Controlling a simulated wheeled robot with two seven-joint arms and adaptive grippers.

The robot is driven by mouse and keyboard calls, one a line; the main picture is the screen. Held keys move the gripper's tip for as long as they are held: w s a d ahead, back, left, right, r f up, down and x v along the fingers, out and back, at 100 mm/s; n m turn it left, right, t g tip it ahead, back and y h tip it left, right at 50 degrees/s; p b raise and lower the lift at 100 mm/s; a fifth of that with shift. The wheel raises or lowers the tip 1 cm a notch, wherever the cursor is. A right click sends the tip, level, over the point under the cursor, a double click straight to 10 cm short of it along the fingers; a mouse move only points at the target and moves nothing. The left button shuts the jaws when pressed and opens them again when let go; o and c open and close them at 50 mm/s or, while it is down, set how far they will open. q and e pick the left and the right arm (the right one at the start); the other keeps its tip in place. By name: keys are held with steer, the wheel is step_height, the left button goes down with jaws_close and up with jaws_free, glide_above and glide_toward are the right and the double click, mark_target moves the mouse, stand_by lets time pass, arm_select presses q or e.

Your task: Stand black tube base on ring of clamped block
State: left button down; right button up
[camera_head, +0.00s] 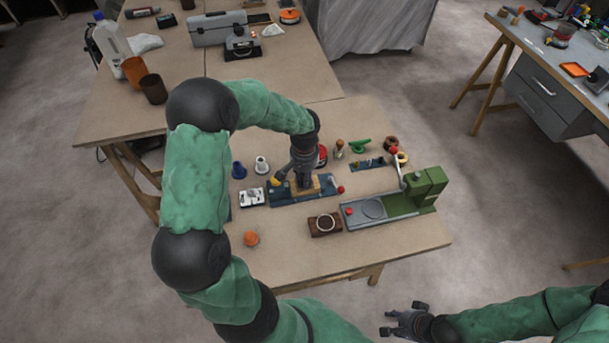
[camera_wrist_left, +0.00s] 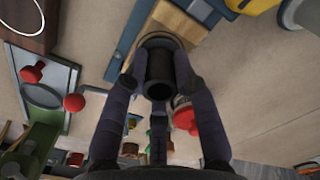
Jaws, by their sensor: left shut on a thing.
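My left gripper (camera_head: 301,178) is over the light wooden block (camera_head: 325,184), which sits in a blue clamp (camera_head: 289,192) on the near table. In the left wrist view the gripper (camera_wrist_left: 158,88) is shut on a black tube (camera_wrist_left: 160,70). The tube's wider end is away from the camera, against the wooden block (camera_wrist_left: 178,24) in view. I cannot tell whether it touches the block. My right gripper (camera_head: 402,321) looks open and empty, off the table's front edge.
A dark brown block with a pale ring (camera_head: 325,224) lies in front of the clamp. A green machine with a grey bed (camera_head: 400,205) stands right. A white fixture (camera_head: 252,197), a blue cone (camera_head: 239,170) and an orange piece (camera_head: 251,239) are left.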

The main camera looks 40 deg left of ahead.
arm_select(q)
steer(key=shift+f, duration=0.25)
steer(key=c, duration=1.3)
jaws_free()
steer(key=shift+o, duration=0.2)
step_height(320, 180, up, 11)
steer(key=p, duration=0.7)
steer(key=shift+p, duration=0.3)
